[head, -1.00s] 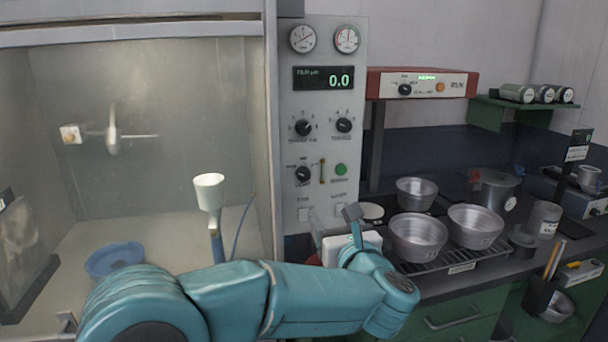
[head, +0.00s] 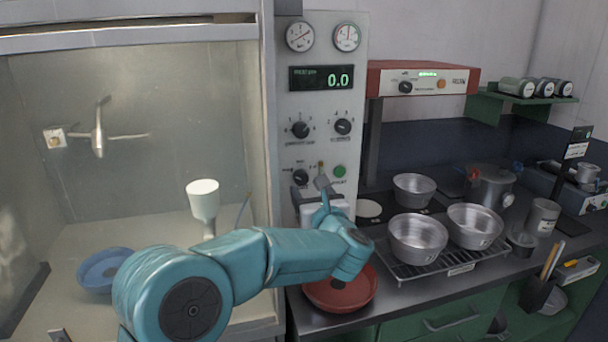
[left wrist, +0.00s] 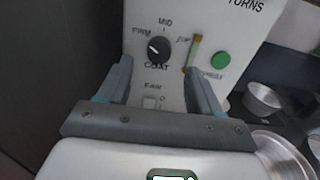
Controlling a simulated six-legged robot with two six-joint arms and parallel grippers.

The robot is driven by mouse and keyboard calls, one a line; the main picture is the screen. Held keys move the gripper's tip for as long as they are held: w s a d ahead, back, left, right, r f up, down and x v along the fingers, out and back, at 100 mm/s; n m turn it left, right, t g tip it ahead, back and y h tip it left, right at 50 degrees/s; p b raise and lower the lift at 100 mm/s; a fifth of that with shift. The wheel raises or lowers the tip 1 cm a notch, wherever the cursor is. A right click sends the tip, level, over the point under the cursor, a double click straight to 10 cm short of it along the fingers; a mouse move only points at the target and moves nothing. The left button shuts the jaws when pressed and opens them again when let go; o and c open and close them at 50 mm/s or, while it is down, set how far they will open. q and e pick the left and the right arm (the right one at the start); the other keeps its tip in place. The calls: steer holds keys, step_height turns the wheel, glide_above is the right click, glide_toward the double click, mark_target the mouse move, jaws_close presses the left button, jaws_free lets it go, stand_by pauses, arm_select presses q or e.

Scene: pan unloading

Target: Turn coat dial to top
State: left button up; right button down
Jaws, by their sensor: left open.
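The coat dial (head: 300,177) is a black knob low on the grey control panel (head: 290,215). In the left wrist view the coat dial (left wrist: 158,50) sits above the label COAT, with MID above it and TOP at its upper right. Its pale pointer mark seems to lie toward the left label, but is too small to be sure. My left gripper (head: 322,182) is in front of the panel, just right of and below the dial. In the left wrist view my left gripper (left wrist: 160,88) is open and empty, its fingertips below the dial, apart from it. My right gripper is not in view.
A small lever (left wrist: 194,52) and green button (left wrist: 221,60) are right of the dial, and a switch (left wrist: 152,103) is below. Two more knobs (head: 301,130) (head: 343,127) sit above. Metal pans (head: 418,238) on a rack and a red bowl (head: 340,292) are to the right and below.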

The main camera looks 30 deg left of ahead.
mark_target(302, 180)
arm_select(q)
steer(key=p+x, duration=0.1)
steer(key=x, duration=0.4)
steer(key=shift+s, duration=0.1)
steer(key=shift+w+a, duration=0.25)
steer(key=shift+a+f, duration=0.1)
steer(key=c, duration=1.1)
steer(key=shift+o, duration=0.2)
